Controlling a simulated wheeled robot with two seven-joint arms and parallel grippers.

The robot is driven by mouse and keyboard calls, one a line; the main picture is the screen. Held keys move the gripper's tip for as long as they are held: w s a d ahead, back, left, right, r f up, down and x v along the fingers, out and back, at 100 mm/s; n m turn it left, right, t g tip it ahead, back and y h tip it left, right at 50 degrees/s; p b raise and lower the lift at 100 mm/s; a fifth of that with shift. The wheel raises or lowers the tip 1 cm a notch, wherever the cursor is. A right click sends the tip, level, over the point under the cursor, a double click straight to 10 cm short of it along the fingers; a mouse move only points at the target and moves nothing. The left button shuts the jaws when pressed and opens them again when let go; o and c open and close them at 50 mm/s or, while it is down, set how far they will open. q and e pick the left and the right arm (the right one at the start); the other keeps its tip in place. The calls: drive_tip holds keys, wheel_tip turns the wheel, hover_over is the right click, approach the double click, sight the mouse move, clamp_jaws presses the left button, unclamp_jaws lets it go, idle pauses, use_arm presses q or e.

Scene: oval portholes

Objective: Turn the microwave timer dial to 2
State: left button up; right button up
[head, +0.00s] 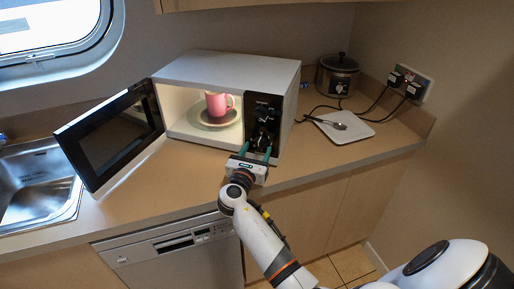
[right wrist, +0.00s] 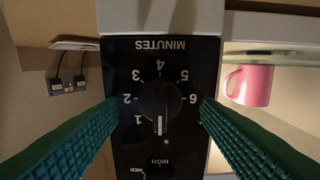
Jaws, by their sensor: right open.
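The white microwave (head: 230,67) stands on the counter with its door (head: 113,135) swung open to the left. Its black control panel (head: 264,108) is on the right side of the front. The timer dial (right wrist: 160,100) shows upside down in the right wrist view, with numbers 1 to 6 and MINUTES around it. Its white pointer points straight down in that picture, beside the 1 and not at the 2. My right gripper (head: 256,152) is in front of the lower panel. Its green fingers are open on either side of the dial, with gaps showing. My left gripper is not in view.
A pink mug (head: 217,104) stands on a plate (head: 215,117) inside the microwave. A sink (head: 35,185) is at left.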

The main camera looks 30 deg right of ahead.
drive_tip(key=shift+w+d, duration=0.4)
drive_tip(key=shift+d, duration=0.1)
drive_tip(key=c, duration=1)
